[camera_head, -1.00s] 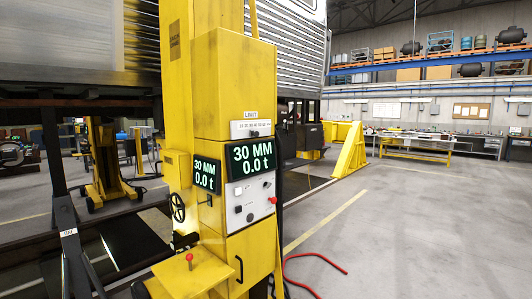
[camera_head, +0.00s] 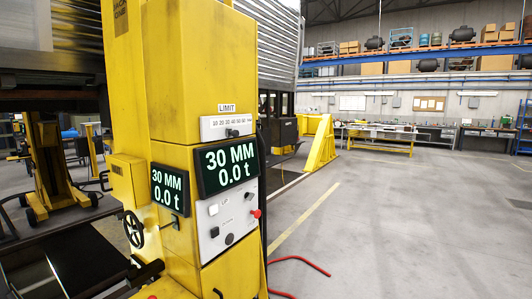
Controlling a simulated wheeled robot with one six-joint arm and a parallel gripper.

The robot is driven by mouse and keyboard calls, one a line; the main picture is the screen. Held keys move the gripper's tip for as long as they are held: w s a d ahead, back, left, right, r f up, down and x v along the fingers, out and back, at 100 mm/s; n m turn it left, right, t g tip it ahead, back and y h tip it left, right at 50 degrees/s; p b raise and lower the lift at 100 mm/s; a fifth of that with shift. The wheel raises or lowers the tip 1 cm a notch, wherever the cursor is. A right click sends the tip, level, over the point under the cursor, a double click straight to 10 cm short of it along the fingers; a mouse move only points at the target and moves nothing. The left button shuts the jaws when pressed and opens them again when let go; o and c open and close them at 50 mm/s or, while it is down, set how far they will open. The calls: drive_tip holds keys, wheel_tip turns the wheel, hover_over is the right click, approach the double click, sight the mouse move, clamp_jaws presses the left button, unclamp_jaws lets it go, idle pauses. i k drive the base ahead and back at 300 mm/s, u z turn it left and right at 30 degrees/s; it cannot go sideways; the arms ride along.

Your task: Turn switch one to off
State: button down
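A yellow lifting jack (camera_head: 185,80) stands close in front of me, left of the picture's middle. Its white control panel (camera_head: 228,218) carries small dark and light controls, a dark round knob (camera_head: 229,239) and a red button (camera_head: 257,213) at its right edge. I cannot read which control is switch one. A dark lever switch (camera_head: 174,222) sits on the left face under the smaller display. Both displays (camera_head: 227,165) read 30 MM and 0.0 t. A LIMIT scale (camera_head: 226,126) with a dark slider is above. My gripper is not in view.
A black handwheel (camera_head: 133,229) sticks out on the jack's left side. A red hose (camera_head: 299,262) lies on the floor at right. A railcar (camera_head: 272,40) stands behind the jack. Another yellow jack (camera_head: 319,142) is farther back.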

sight(248, 196)
drive_tip(key=u, duration=0.15)
drive_tip(key=i, duration=0.95)
drive_tip(key=u, duration=0.7)
